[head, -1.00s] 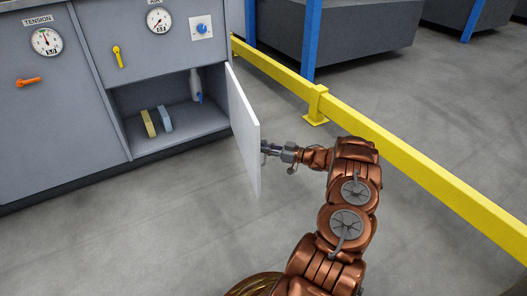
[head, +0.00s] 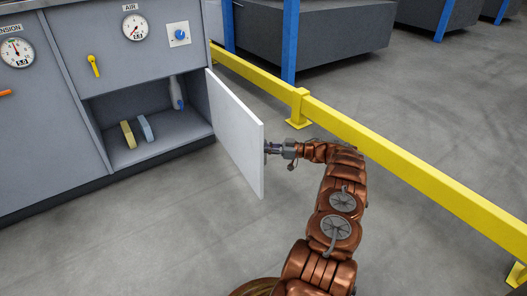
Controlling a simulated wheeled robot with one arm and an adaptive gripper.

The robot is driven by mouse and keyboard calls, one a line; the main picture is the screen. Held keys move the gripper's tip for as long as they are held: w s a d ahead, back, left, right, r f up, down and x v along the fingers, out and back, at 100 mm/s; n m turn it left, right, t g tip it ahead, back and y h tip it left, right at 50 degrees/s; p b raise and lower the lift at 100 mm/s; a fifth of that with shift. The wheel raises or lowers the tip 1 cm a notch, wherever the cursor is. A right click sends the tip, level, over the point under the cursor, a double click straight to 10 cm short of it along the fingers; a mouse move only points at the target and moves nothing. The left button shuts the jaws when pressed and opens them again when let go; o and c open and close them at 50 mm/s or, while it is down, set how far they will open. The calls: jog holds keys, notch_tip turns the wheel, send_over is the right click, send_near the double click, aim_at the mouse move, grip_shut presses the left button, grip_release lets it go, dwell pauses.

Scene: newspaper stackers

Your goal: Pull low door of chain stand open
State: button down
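The low door (head: 236,131) of the grey chain stand (head: 50,130) is a white panel, swung well out from the cabinet on its right-hand side. The low compartment (head: 180,143) behind it shows open. My gripper (head: 270,149) is at the door's outer edge, on the right side of the panel. Its fingertips are partly hidden behind the door, so I cannot see whether they close on a handle. No handle shows on the visible face of the door.
In the compartment stand a yellow block (head: 128,134), a blue block (head: 145,128) and a bottle (head: 176,92). A yellow guard rail (head: 390,163) runs along the right, close to my arm. Grey floor (head: 130,230) in front is clear.

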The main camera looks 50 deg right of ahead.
jog(key=shift+w+d+r, duration=0.1)
jog(key=shift+d+r, duration=0.05)
jog(key=shift+d, duration=0.4)
dwell(0.4)
jog(key=c, duration=1.4)
grip_release()
jog(key=shift+c, duration=0.2)
jog(key=shift+o, duration=1.3)
jog(key=shift+s+d, duration=0.1)
jog(key=shift+s, duration=0.1)
